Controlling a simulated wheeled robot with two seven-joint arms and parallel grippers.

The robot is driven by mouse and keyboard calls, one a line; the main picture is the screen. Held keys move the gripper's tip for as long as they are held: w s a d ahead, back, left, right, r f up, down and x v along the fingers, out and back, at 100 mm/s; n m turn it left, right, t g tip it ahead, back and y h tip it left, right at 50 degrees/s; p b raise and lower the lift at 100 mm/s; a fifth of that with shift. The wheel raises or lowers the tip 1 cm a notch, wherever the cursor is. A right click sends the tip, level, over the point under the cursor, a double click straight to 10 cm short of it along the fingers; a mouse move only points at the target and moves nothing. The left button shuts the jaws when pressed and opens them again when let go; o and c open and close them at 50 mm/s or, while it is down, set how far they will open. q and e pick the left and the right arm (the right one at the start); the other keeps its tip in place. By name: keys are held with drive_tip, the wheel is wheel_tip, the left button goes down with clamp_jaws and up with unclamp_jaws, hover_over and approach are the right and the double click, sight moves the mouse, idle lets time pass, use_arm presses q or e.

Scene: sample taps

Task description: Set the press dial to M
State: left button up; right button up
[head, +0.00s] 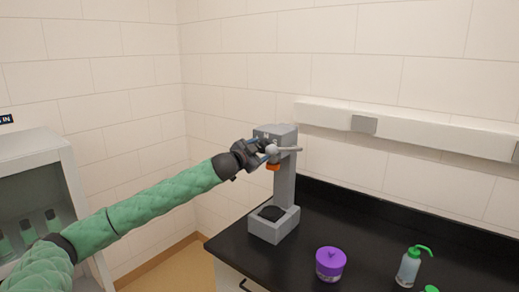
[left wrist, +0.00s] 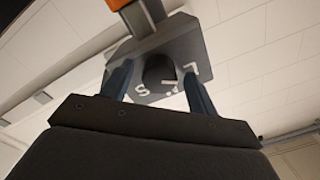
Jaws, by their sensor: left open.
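The grey press (head: 285,185) stands on the black counter near its back left corner. My left gripper (head: 266,150) is at the front of the press head in the head view, where it covers the dial. In the left wrist view the dark round dial (left wrist: 159,68) sits between the two fingers of the open left gripper (left wrist: 158,88). I cannot tell whether the fingers touch it. The grey dial plate (left wrist: 190,46) shows a white S and a white L, with small white marks between them. My right gripper is out of view.
A purple lidded jar (head: 330,264) and a wash bottle with a green spout (head: 409,267) stand on the black counter (head: 370,235) to the right. The press has a side lever (head: 288,149) and an orange part (head: 273,167) under its head. A grey cabinet (head: 35,165) stands at left.

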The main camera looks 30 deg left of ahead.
use_arm(q)
drive_tip(key=c, duration=1)
